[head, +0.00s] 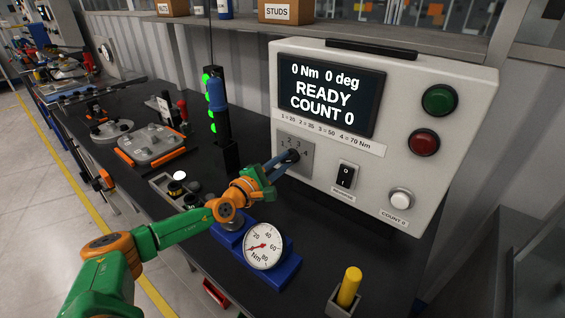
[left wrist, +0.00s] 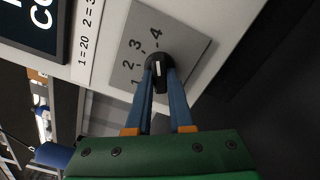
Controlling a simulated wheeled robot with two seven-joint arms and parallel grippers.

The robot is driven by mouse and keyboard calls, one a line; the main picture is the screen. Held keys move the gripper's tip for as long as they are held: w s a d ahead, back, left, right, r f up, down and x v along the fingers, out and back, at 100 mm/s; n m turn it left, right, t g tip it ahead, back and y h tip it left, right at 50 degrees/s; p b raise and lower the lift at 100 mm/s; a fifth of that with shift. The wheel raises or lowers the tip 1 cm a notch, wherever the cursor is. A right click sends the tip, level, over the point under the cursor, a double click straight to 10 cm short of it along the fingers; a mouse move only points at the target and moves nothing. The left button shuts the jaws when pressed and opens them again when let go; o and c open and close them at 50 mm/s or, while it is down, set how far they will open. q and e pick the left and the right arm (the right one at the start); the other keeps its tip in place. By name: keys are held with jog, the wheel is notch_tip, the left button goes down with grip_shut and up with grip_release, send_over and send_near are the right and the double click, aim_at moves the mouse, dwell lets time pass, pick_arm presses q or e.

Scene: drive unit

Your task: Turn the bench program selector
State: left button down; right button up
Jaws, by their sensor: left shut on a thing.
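The program selector is a black knob (left wrist: 158,66) on a grey plate (head: 279,141) marked 1 to 4, low on the left of the white bench unit (head: 437,166). My left gripper (head: 287,161) reaches it from the front left, its two blue fingers shut on the knob from both sides. In the left wrist view the fingertips (left wrist: 160,72) hold the knob. Its white mark lies roughly in line with the 4, but I cannot tell which end points. The screen (head: 328,93) reads 0 Nm, 0 deg, READY, COUNT 0. My right gripper is not in view.
A rocker switch (head: 345,176), a white COUNT 0 button (head: 401,200), and green (head: 438,100) and red (head: 424,143) buttons are right of the selector. A yellow-handled piece (head: 349,287) stands front right.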

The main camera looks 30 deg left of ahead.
pick_arm(q)
jog(key=c, duration=0.8)
grip_release()
jog(key=s, duration=0.7)
jog(key=shift+a, duration=0.3)
